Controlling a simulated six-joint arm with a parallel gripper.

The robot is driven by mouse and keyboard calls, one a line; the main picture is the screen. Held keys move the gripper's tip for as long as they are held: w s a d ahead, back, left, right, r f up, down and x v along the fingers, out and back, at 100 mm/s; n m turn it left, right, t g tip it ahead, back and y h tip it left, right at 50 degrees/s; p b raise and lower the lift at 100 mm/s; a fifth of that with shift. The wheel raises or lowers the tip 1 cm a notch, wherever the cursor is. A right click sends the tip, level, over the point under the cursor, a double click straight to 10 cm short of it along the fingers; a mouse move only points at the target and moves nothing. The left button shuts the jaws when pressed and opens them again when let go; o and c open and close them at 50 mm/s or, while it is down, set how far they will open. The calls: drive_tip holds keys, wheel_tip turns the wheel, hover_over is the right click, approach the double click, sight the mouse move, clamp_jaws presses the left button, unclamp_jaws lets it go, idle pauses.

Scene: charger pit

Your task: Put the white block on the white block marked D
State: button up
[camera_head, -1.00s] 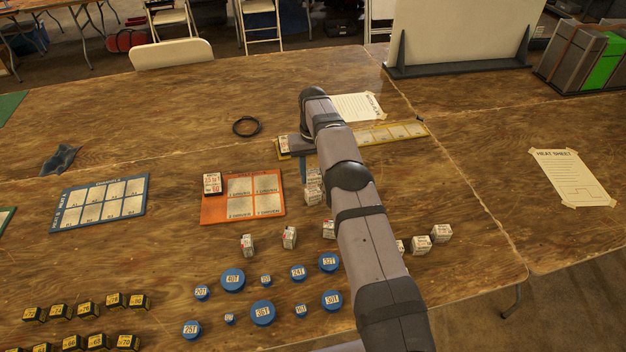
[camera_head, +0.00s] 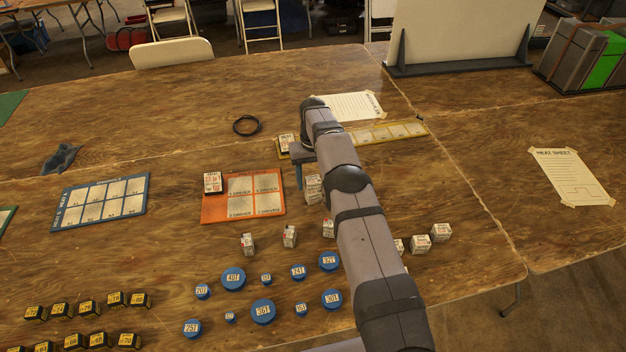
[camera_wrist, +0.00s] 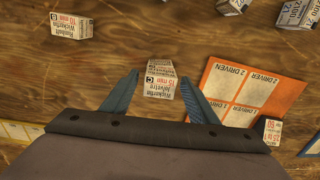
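A white block with printed text (camera_wrist: 160,80) lies between the fingertips of my gripper (camera_wrist: 159,77) in the wrist view. The fingers are spread, with a small gap on each side. In the head view this block (camera_head: 313,188) stands right of the orange board, beside my visible finger, partly hidden by my arm. Other white blocks stand nearer the front: one (camera_head: 247,243), another (camera_head: 289,236) and one beside my arm (camera_head: 328,228). Two more are right of my arm (camera_head: 420,243) (camera_head: 440,232). Their print is too small to tell which is marked D.
The orange board (camera_head: 242,207) carries a white block (camera_head: 213,182) at its upper left corner. A yellow strip (camera_head: 390,134) with another block (camera_head: 286,142) lies behind my gripper. Blue discs (camera_head: 262,312) and black-yellow blocks (camera_head: 87,308) fill the front left. A blue board (camera_head: 100,202) lies left.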

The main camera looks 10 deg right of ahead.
sight(313, 179)
drive_tip(key=shift+r, duration=0.1)
wheel_tip(313, 179, up, 12)
drive_tip(key=p, duration=0.4)
drive_tip(key=shift+r, duration=0.2)
idle(0.4)
drive_tip(key=s+a+r, duration=0.1)
drive_tip(key=s+r, duration=0.5)
drive_tip(key=s, duration=0.7)
drive_tip(key=s+f, duration=0.2)
drive_tip(key=s, duration=1)
drive_tip(key=s+f, duration=0.2)
drive_tip(key=s, duration=1.1)
drive_tip(key=shift+a, duration=0.4)
